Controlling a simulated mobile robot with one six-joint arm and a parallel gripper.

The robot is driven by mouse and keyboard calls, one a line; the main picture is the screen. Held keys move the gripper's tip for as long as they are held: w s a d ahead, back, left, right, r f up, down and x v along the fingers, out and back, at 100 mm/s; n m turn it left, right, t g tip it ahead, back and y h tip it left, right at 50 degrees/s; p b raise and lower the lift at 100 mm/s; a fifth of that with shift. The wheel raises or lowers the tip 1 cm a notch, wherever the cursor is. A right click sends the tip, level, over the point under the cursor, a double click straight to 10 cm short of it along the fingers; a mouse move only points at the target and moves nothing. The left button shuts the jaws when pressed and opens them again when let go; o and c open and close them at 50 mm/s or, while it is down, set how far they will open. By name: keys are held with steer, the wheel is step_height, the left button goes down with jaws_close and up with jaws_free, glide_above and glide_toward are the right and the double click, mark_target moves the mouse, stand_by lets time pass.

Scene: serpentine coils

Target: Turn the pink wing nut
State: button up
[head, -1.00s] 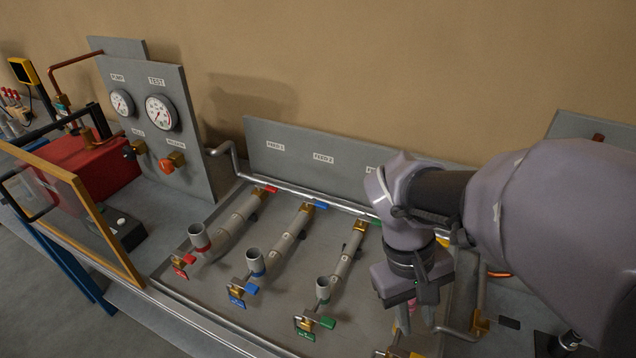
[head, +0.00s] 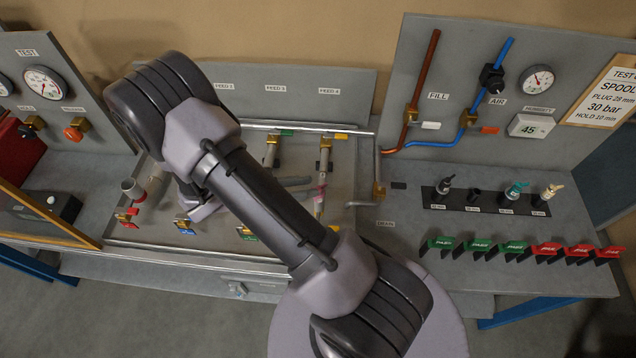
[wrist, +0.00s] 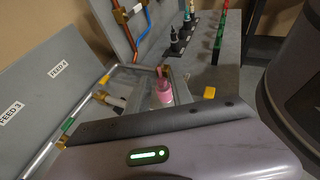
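A pink part (head: 320,192), which looks like the pink wing nut, sits on the upright pipe of the fourth feed line, right of my arm in the head view. It also shows in the wrist view (wrist: 163,92) as a pink body with a darker top, just beyond the edge of my gripper's housing. Its wings are too small to make out.
A yellow handle (wrist: 209,92) stands right of the pink part in the wrist view. The metal drain pipe (head: 378,165) runs close by on the right. Farther right are a rack of tools (head: 485,197) and several green and red tags (head: 513,247). Feed pipes and valves stand left.

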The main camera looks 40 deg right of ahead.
mark_target(318, 186)
steer(key=x, duration=0.4)
steer(key=shift+d+f, duration=0.15)
steer(key=shift+d, duration=0.05)
jaws_close()
steer(key=shift+s, duration=0.1)
